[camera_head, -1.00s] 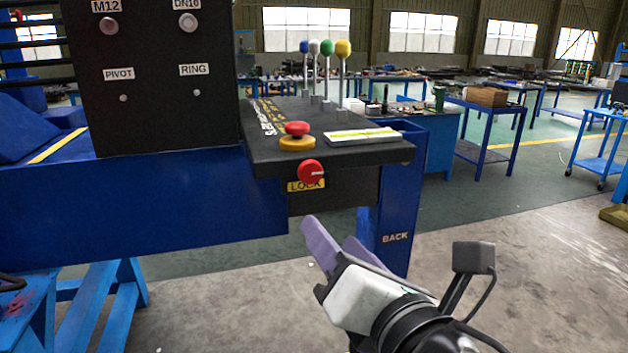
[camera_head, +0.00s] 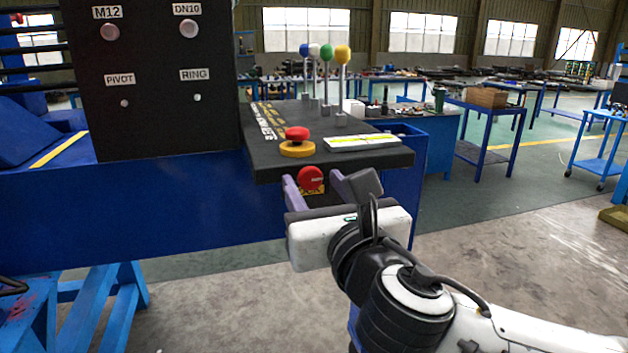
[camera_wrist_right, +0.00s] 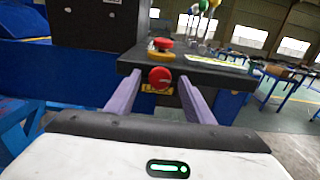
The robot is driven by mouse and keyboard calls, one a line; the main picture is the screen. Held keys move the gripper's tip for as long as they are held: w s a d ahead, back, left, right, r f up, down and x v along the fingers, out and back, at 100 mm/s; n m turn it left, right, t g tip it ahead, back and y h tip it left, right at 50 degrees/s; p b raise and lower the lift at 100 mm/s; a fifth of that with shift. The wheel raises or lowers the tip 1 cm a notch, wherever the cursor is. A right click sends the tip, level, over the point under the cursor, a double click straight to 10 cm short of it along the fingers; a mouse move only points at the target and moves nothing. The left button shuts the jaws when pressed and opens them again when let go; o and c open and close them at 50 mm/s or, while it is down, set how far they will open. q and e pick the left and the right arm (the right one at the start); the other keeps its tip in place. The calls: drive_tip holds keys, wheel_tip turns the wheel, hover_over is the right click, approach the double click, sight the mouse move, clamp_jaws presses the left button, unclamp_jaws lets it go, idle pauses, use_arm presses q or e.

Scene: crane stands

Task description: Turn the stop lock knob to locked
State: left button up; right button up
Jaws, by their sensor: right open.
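The stop lock knob (camera_head: 310,178) is a round red knob on the front face below the black control shelf, over a yellow label that is now mostly hidden. It also shows in the right wrist view (camera_wrist_right: 160,77), between the two fingers. My right gripper (camera_head: 312,184) is open, with one purple finger on each side of the knob in the picture. In the right wrist view the right gripper (camera_wrist_right: 158,92) has its fingertips spread wide, with a gap to the knob on both sides. I cannot tell whether the tips reach its depth. My left gripper is not in view.
Above the knob, the black shelf (camera_head: 360,160) juts out and carries a red mushroom button (camera_head: 297,133) on a yellow base. Colored ball levers (camera_head: 326,54) stand behind it. A blue beam (camera_head: 150,205) lies to the left.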

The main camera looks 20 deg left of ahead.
drive_tip(key=shift+w+a, duration=0.3)
drive_tip(key=shift+w, duration=0.1)
drive_tip(key=c, duration=1)
drive_tip(key=shift+c, duration=0.2)
